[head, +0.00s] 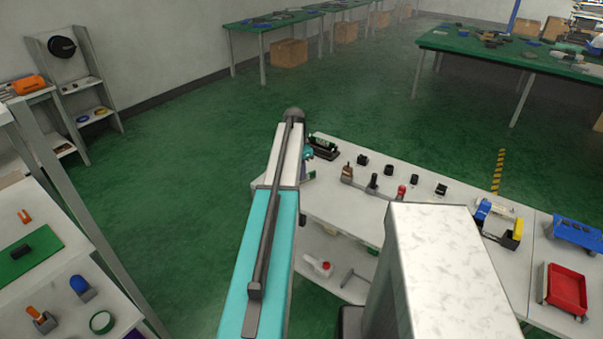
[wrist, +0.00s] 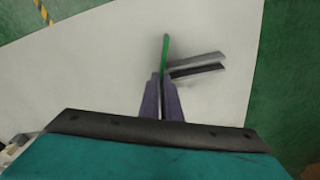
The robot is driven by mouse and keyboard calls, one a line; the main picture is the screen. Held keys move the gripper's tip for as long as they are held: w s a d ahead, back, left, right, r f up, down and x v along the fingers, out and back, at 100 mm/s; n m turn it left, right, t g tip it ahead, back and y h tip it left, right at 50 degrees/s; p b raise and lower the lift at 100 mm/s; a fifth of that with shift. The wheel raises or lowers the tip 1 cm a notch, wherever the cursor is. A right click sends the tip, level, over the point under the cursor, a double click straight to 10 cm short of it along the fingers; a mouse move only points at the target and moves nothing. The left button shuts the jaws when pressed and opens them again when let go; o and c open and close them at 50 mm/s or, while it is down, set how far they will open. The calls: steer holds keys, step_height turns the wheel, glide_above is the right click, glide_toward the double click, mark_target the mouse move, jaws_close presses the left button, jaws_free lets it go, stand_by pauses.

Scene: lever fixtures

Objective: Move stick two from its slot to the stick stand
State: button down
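My gripper (wrist: 163,78) has two purple fingers close together, with a thin green stick (wrist: 166,48) between their tips. The fingers look shut on it, and it sticks out beyond them over the white tabletop. A grey and black two-pronged piece (wrist: 197,66) lies just right of the stick; I cannot tell whether they touch. In the head view my arm hides most of my gripper (head: 307,157). A dark holder with a green-marked item (head: 323,147) stands just right of it. No label shows which item is stick two or which is the stick stand.
The white table (head: 330,206) carries several small dark fixtures, a brown-topped lever (head: 347,172) and a red-topped one (head: 401,192). A blue and yellow machine (head: 497,222) and a red tray (head: 566,290) stand at the right. Green floor is open beyond the table.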

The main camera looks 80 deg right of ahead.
steer(key=c, duration=2)
jaws_free()
steer(key=shift+w+d+r, duration=0.1)
steer(key=shift+r, duration=0.1)
steer(key=shift+d+r, duration=0.1)
steer(key=shift+r, duration=0.25)
step_height(320, 180, up, 12)
steer(key=w+a+b, duration=0.1)
steer(key=b, duration=0.1)
steer(key=shift+a+f, duration=0.15)
steer(key=shift+f, duration=0.05)
